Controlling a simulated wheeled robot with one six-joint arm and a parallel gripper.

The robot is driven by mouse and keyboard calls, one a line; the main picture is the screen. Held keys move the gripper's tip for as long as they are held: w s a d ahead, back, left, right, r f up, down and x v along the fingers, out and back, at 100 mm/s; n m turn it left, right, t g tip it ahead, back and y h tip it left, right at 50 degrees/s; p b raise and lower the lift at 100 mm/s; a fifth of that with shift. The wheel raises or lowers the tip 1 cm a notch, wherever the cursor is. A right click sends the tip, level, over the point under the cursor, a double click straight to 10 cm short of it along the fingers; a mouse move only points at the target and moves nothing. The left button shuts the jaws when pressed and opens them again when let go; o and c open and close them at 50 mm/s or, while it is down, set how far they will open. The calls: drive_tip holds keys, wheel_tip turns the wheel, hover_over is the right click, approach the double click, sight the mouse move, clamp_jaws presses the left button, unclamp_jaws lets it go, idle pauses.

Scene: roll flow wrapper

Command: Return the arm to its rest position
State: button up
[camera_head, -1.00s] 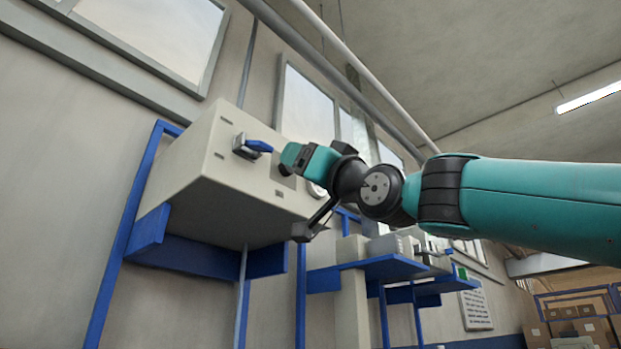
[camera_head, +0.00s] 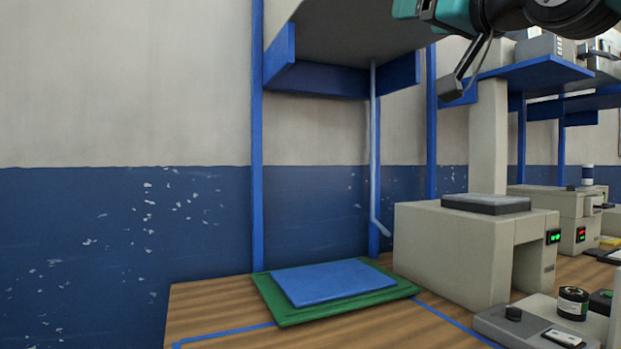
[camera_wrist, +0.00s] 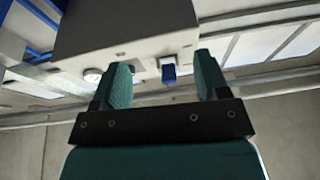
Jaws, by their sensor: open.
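My gripper (camera_wrist: 160,85) shows in the wrist view with its two teal fingers spread apart and nothing between them. Past the fingers is a pale box-shaped cabinet (camera_wrist: 130,30) with a blue switch handle (camera_wrist: 169,73) and a round gauge (camera_wrist: 92,75). The handle appears between the fingertips in the picture but stands apart from them. In the head view only part of my arm and gripper shows at the top edge, and the fingertips are cut off. The cabinet's underside (camera_head: 345,30) shows there on its blue bracket.
A wooden bench (camera_head: 215,305) carries a blue mat (camera_head: 335,281) on a green mat (camera_head: 275,312). To the right stand a pale machine (camera_head: 450,250) with green lights and a grey device (camera_head: 525,325) with a dark jar (camera_head: 572,303). Blue shelves (camera_head: 535,72) hang above.

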drive_tip(key=s+a+f+n+g+h, duration=0.15)
drive_tip(key=f+g, duration=0.35)
drive_tip(key=f, duration=0.9)
drive_tip(key=s+a+f+m+g, duration=0.15)
drive_tip(key=f+g, duration=0.35)
drive_tip(key=f, duration=0.9)
drive_tip(key=s+d+f+n+g+h, duration=0.25)
drive_tip(key=s+f+g, duration=0.75)
drive_tip(key=s+f, duration=0.95)
wheel_tip(320, 180, up, 16)
drive_tip(key=w+a+p, duration=0.1)
drive_tip(key=p, duration=1.5)
drive_tip(key=shift+h, duration=0.3)
drive_tip(key=shift+w+a, duration=0.1)
